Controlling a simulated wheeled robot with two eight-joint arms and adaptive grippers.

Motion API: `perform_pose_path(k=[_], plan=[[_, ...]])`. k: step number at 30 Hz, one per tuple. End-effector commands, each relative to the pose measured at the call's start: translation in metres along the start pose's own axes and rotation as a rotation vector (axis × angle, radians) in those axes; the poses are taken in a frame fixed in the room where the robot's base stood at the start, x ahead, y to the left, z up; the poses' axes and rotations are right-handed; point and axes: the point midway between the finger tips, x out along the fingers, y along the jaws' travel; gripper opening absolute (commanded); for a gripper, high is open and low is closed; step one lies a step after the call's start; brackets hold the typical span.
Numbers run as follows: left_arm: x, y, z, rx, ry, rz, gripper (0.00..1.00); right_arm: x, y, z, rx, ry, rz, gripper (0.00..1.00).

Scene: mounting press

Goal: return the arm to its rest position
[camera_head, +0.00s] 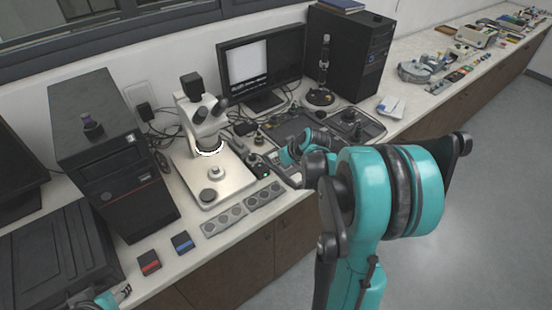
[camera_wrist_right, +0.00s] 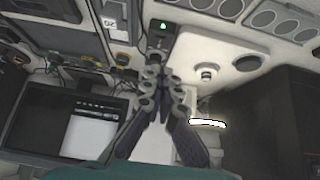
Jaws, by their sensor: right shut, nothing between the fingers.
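My right arm, teal and black, reaches in from the right in the head view, over the bench. Its gripper (camera_head: 272,160) is partly hidden behind the arm's own teal links, near a small box with a green light (camera_head: 265,174). In the right wrist view the dark fingers of my right gripper (camera_wrist_right: 160,34) come together and hold nothing. Their tips appear close to the green-lit box (camera_wrist_right: 163,26); I cannot tell whether they touch it. My left gripper (camera_head: 124,292) shows only in part at the lower left edge of the head view.
A microscope (camera_head: 198,112) with a lit ring stands on a pale base left of the right gripper. A monitor (camera_head: 262,66), a black tower (camera_head: 350,52) and a dark tray (camera_head: 372,128) lie behind. Grey socket strips (camera_head: 222,221) line the front edge. Open floor lies right.

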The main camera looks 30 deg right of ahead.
Motion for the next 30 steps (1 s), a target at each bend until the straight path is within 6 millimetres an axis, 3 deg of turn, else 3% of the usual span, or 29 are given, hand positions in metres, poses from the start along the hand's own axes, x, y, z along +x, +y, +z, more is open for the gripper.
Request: perform_pose_path(k=[11,14,17,20,24,30], plan=[[0.000,0.000,0.000,0.000,0.000,0.000,0.45,0.000,-0.001,0.000,0.000,0.000,0.000,0.00],[0.002,0.000,0.002,0.000,0.000,0.000,0.45,-0.005,-0.011,0.000,0.001,-0.006,-0.001,0.00],[0.007,0.000,0.005,0.000,0.000,0.000,0.45,-0.018,-0.039,0.003,0.006,-0.020,-0.002,0.00],[0.013,0.000,0.010,0.000,0.000,0.000,0.45,-0.039,-0.079,0.011,0.013,-0.039,0.000,0.00],[0.023,0.000,0.016,0.000,0.000,0.000,0.45,-0.070,-0.133,0.036,0.026,-0.059,0.011,0.00],[0.034,0.000,0.025,0.000,0.000,0.000,0.45,-0.104,-0.189,0.088,0.043,-0.067,0.030,0.00]])
